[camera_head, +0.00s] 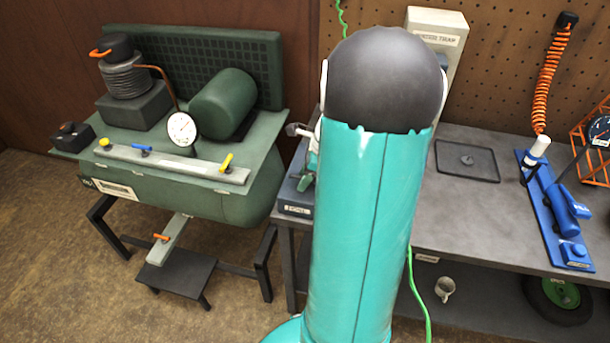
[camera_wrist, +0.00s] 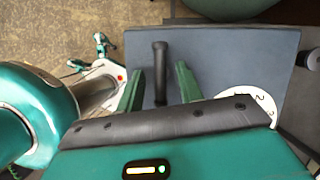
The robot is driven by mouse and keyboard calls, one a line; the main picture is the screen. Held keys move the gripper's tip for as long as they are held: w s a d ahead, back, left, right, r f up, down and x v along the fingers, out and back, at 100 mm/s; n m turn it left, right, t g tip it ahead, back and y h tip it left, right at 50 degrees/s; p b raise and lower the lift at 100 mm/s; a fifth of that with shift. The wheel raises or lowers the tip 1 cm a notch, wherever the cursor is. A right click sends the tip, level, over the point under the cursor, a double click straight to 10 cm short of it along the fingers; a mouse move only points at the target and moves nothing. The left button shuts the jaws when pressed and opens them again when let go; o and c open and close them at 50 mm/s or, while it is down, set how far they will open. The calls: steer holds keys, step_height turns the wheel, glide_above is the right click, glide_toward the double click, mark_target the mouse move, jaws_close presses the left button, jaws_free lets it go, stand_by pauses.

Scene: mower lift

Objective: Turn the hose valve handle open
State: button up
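A dark upright handle (camera_wrist: 160,82) stands out from a blue-grey panel in the wrist view; I take it for the hose valve handle, but no label on it is readable. My gripper (camera_wrist: 158,68) is open, with one green finger on each side of this handle. Narrow gaps show between handle and fingers, and I see no clear contact. In the head view my teal arm hides the gripper and most of the blue-grey box (camera_head: 296,196) at the bench's left end.
A green compressor (camera_head: 222,208) with a gauge (camera_head: 182,130) and yellow and blue levers stands left. The grey bench (camera_head: 490,215) carries a flat tray (camera_head: 467,161) and a blue tool (camera_head: 560,215). A white disc (camera_wrist: 250,100) sits right of my fingers.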

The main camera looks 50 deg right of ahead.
jaws_close()
steer(key=shift+w+n, duration=0.1)
steer(key=shift+n, duration=0.3)
steer(key=n+g+y, duration=0.1)
steer(key=n, duration=0.2)
steer(key=shift+w+n+g, duration=0.1)
steer(key=shift+n+g, duration=0.2)
steer(key=shift+n, duration=0.1)
steer(key=n, duration=0.2)
steer(key=n+g, duration=0.1)
steer(key=n, duration=0.1)
steer(key=shift+d+n+g+y, duration=0.1)
steer(key=shift+n+g+y, duration=0.2)
steer(key=shift+y, duration=0.1)
steer(key=n+g, duration=0.1)
steer(key=n, duration=0.3)
steer(key=shift+w+g, duration=0.15)
steer(key=shift+g, duration=0.25)
steer(key=n+g+h, duration=0.1)
steer(key=n, duration=0.3)
steer(key=shift+n, duration=0.3)
steer(key=shift+g, duration=0.3)
